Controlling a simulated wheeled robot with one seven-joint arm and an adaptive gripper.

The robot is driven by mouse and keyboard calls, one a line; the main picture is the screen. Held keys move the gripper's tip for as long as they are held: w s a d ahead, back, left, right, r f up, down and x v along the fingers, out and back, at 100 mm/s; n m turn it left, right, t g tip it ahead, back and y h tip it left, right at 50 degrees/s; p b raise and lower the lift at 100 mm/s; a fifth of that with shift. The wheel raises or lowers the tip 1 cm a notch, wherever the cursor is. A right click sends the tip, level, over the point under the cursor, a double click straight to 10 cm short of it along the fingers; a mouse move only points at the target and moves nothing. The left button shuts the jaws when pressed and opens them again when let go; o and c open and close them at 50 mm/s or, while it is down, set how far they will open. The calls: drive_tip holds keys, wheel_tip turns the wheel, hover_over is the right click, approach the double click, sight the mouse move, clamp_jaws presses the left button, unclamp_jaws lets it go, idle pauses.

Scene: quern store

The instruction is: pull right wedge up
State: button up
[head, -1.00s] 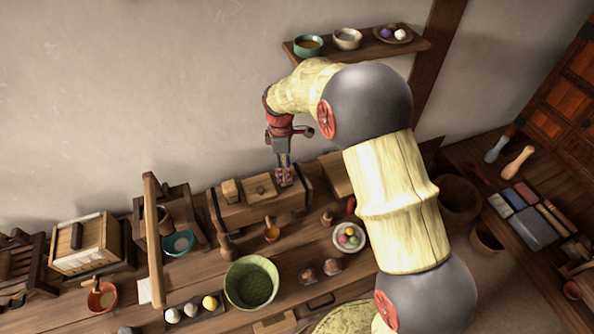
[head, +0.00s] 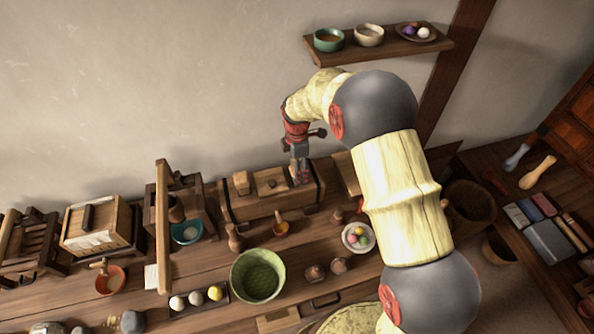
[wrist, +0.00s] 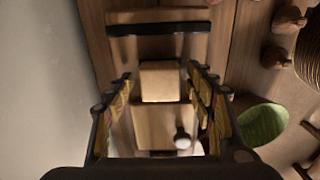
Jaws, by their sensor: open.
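A long wooden box (head: 268,207) stands against the wall. A pale left wedge (head: 241,182) sticks up at its left end, and a lid with a dark knob (head: 271,183) lies in the middle. My gripper (head: 299,180) points down over the box's right end, mostly hiding the right wedge in the head view. In the wrist view, the right wedge (wrist: 160,82) is a pale block between the fingertips of my open gripper (wrist: 160,75). A gap shows on both sides. The knobbed lid (wrist: 150,122) lies just below it in that view.
The wall is close behind the box. A shelf (head: 378,47) with bowls hangs above on the right.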

drive_tip(key=shift+f, duration=0.1)
drive_tip(key=shift+c, duration=1)
clamp_jaws()
